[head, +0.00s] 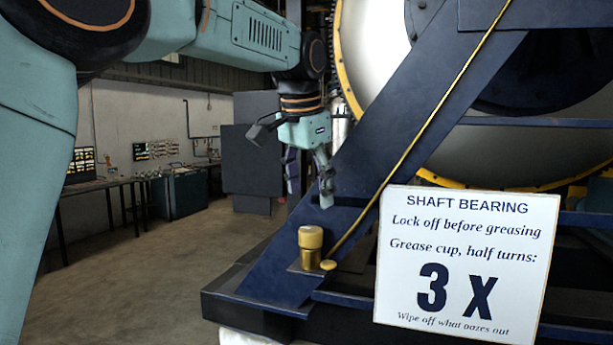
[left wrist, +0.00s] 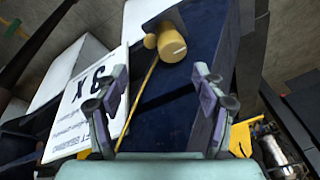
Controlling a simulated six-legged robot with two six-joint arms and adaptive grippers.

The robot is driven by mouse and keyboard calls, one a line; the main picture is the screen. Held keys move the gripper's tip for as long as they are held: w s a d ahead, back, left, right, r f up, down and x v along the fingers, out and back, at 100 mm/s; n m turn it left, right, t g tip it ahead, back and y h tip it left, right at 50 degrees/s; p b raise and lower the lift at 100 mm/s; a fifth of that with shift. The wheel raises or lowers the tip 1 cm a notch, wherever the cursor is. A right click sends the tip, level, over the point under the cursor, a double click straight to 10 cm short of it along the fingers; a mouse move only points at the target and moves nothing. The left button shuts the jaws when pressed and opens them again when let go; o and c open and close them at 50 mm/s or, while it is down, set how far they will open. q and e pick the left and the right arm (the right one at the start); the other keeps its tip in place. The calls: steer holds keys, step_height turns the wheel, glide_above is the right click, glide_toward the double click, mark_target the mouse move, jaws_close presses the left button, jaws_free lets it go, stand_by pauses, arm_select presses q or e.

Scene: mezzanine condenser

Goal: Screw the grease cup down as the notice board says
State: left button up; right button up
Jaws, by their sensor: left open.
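The brass grease cup (head: 310,246) stands upright on a small plate on the dark blue frame. It also shows in the left wrist view (left wrist: 172,46), beyond and between the fingertips. The notice board (head: 466,262) is white and reads "Shaft bearing", "Lock off before greasing", "Grease cup, half turns: 3 X" and "Wipe off what oozes out". My left gripper (head: 308,194) is open and empty, pointing down above the grease cup and apart from it. It also shows in the left wrist view (left wrist: 160,82). My right gripper is not in view.
A thin brass pipe (head: 423,130) runs up the slanted blue beam (head: 400,115) from a small brass fitting (head: 328,265) beside the cup. A large pale drum (head: 375,50) stands behind. Open floor (head: 160,270) lies left, with benches (head: 105,185) farther back.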

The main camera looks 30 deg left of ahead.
arm_select(q)
steer(key=shift+w+a+r+m+h, duration=0.15)
steer(key=shift+r+m+h, duration=0.2)
steer(key=shift+m, duration=0.8)
steer(key=shift+w+a+r+m+h, duration=0.2)
steer(key=shift+m+h, duration=0.25)
steer(key=shift+m, duration=0.65)
steer(key=shift+w+a+r+m+h, duration=0.15)
steer(key=shift+m+h, duration=0.25)
steer(key=shift+m, duration=0.75)
steer(key=shift+s+d+r, duration=0.1)
steer(key=shift+s+r, duration=0.1)
steer(key=shift+s, duration=0.1)
steer(key=shift+w+f, duration=0.15)
